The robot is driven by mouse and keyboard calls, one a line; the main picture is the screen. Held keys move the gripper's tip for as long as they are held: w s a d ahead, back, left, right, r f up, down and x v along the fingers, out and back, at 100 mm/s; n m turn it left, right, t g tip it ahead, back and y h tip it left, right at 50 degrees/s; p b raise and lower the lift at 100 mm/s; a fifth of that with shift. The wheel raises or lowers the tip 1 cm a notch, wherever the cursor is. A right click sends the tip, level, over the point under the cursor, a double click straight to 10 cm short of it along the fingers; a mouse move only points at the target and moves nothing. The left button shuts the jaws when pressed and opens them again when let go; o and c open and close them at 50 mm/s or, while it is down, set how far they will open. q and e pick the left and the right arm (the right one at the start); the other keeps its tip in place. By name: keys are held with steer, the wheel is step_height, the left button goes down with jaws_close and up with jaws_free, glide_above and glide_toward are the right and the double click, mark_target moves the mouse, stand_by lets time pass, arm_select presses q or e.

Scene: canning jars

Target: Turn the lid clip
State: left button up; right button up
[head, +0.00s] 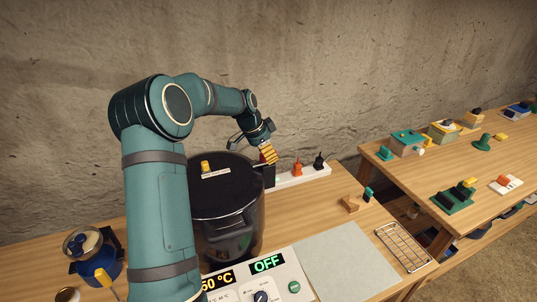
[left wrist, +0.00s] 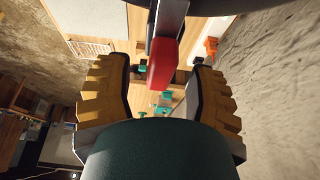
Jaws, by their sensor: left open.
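The large black pot (head: 226,225) stands on the workbench with its dark lid (head: 215,182) on; the lid carries a yellow knob (head: 205,166) and a pale label. What looks like the lid clip, a red-ended piece (left wrist: 162,62) on a grey bar, shows in the left wrist view. My left gripper (head: 267,157) is at the pot's far right rim. In the left wrist view its yellow ribbed fingers (left wrist: 158,95) are open, one on each side of the red end, with gaps visible on both sides. My right gripper is not in view.
A white power strip (head: 306,175) with an orange plug (head: 297,167) and a black plug (head: 319,161) lies close behind the gripper. A control panel reading OFF (head: 267,263), a grey mat (head: 345,262) and a wire rack (head: 402,247) are in front and right.

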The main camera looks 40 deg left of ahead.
arm_select(q)
steer(key=shift+w+d+f, duration=0.1)
steer(key=shift+w+f, duration=0.15)
steer(key=shift+f, duration=0.35)
jaws_close()
